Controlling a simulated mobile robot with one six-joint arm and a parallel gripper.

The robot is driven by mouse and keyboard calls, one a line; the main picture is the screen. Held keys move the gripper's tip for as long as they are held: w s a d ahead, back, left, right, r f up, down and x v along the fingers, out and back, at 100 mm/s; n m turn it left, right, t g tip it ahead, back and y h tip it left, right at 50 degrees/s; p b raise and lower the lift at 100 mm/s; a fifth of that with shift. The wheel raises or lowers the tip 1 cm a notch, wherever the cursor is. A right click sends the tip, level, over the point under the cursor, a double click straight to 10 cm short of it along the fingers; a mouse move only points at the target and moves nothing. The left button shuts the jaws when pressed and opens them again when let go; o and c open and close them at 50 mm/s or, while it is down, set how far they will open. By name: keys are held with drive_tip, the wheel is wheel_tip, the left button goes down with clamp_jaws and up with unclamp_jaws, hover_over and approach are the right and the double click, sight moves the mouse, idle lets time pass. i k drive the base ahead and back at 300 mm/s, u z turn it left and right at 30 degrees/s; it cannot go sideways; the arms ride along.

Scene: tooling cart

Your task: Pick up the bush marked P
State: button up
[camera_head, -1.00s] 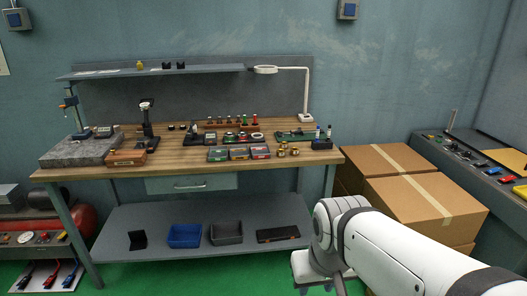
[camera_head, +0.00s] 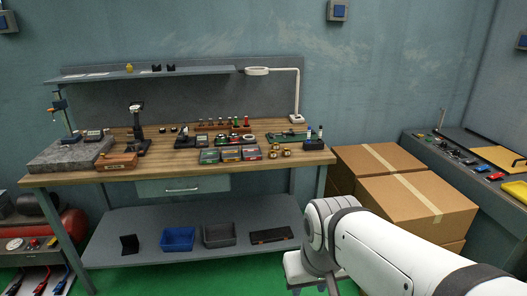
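Several small brass bushes (camera_head: 280,150) stand on the wooden workbench (camera_head: 180,160), toward its right front, beside the small coloured boxes. Any letter marks on them are too small to read, so I cannot tell which one is marked P. My white arm comes in from the lower right. My gripper (camera_head: 318,284) is at the bottom of the view, in front of the bench and well below its top, apart from the bushes. Its fingers are mostly cut off by the frame edge, so its opening does not show.
Coloured boxes (camera_head: 231,154) sit left of the bushes, and a dark holder with marker-like items (camera_head: 313,144) stands to the right. A lamp (camera_head: 297,90) rises behind. Cardboard boxes (camera_head: 415,200) stand right of the bench. Bins (camera_head: 178,238) sit on the lower shelf.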

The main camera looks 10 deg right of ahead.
sight(273, 155)
drive_tip(key=z, duration=0.3)
drive_tip(key=i, duration=2.25)
drive_tip(key=u, duration=0.3)
